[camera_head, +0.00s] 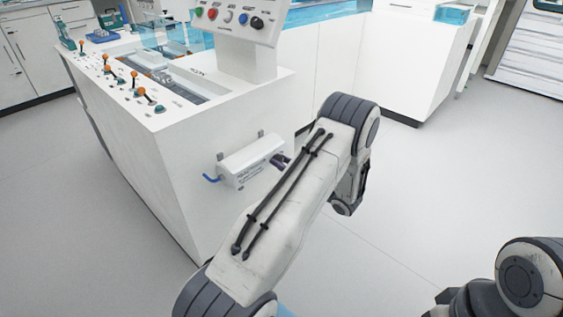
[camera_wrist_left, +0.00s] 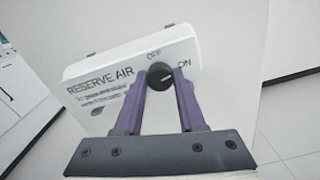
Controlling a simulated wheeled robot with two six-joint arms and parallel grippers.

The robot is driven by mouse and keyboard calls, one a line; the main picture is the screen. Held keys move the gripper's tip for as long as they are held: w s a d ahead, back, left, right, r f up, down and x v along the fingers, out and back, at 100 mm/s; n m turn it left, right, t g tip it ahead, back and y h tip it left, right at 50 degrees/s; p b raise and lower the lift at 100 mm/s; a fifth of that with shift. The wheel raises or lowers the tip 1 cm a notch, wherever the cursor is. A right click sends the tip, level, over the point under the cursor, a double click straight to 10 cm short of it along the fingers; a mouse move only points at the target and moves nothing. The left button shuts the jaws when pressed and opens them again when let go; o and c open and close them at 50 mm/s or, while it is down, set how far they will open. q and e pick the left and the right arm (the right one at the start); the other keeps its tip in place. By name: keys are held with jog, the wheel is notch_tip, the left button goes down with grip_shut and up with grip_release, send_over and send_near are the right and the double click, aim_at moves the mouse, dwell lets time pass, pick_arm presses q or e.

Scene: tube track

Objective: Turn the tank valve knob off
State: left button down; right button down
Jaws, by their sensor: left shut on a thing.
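The valve knob (camera_wrist_left: 159,76) is round and black, on the face of a white box (camera_wrist_left: 93,77) marked "RESERVE AIR". "OFF" is printed above the knob and "ON" at its right. A pale line on the knob points up and right, toward "ON". My left gripper (camera_wrist_left: 162,82) has its two purple fingers shut on the knob, one on each side. In the head view the box (camera_head: 250,161) hangs on the white console's side. My left gripper (camera_head: 281,161) reaches its right end; the knob is hidden there. My right gripper is out of view.
The white console (camera_head: 172,165) carries several orange-topped levers (camera_head: 120,82) and a panel of coloured knobs (camera_head: 228,18). The grey floor (camera_head: 440,170) is clear on the right.

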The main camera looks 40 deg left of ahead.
pick_arm(q)
jog(key=shift+w+d+f+n+b, duration=0.1)
jog(key=shift+n+b, duration=0.85)
jog(key=shift+n, duration=2.85)
jog(key=shift+d+n+b, duration=0.1)
jog(key=shift+n+b, duration=0.85)
jog(key=shift+n, duration=2.85)
jog(key=c, duration=0.5)
grip_release()
jog(key=shift+a, duration=0.1)
